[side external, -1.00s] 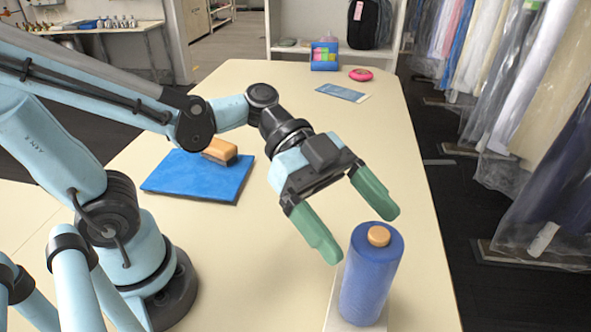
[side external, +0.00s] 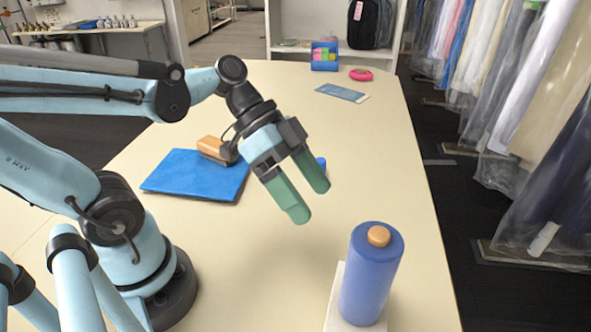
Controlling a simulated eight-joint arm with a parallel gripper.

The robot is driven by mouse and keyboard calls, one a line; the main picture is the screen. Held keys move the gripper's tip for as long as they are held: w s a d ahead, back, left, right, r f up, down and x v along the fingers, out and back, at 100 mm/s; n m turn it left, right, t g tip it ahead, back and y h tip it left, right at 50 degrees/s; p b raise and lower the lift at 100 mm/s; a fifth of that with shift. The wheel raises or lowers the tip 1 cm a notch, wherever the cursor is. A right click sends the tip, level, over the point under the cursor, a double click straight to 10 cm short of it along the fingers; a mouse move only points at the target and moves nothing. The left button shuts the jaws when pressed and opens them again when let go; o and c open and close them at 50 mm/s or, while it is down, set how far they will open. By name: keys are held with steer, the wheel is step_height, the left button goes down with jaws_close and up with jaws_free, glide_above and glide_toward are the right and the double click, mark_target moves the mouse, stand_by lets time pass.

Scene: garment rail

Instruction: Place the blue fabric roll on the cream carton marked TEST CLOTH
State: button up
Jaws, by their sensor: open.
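The blue fabric roll (side external: 370,275) stands upright at the front right of the table in the side external view, with an orange-tan core end on top. Under it is a flat cream block (side external: 336,316), which looks like the carton; I see no TEST CLOTH marking, and the roll hides much of it. My gripper (side external: 308,203) has green fingers, open and empty. It hangs above the table behind and left of the roll, clear of it.
A blue folded cloth or mat (side external: 195,178) with an orange brush-like block (side external: 216,149) lies left of my gripper. A small blue object (side external: 318,168) is partly hidden behind the fingers. A phone-like slab (side external: 342,92), pink ring (side external: 360,74) and blue box (side external: 324,56) sit far back. Wrapped garments (side external: 540,130) hang right.

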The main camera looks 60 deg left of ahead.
steer(key=w+a+f+n+t+y, duration=0.2)
steer(key=w+a+n+t+y, duration=0.2)
steer(key=a+n+y, duration=0.4)
steer(key=shift+a+f+n+y, duration=0.2)
steer(key=shift+a+n+y, duration=0.1)
steer(key=shift+a+n, duration=0.75)
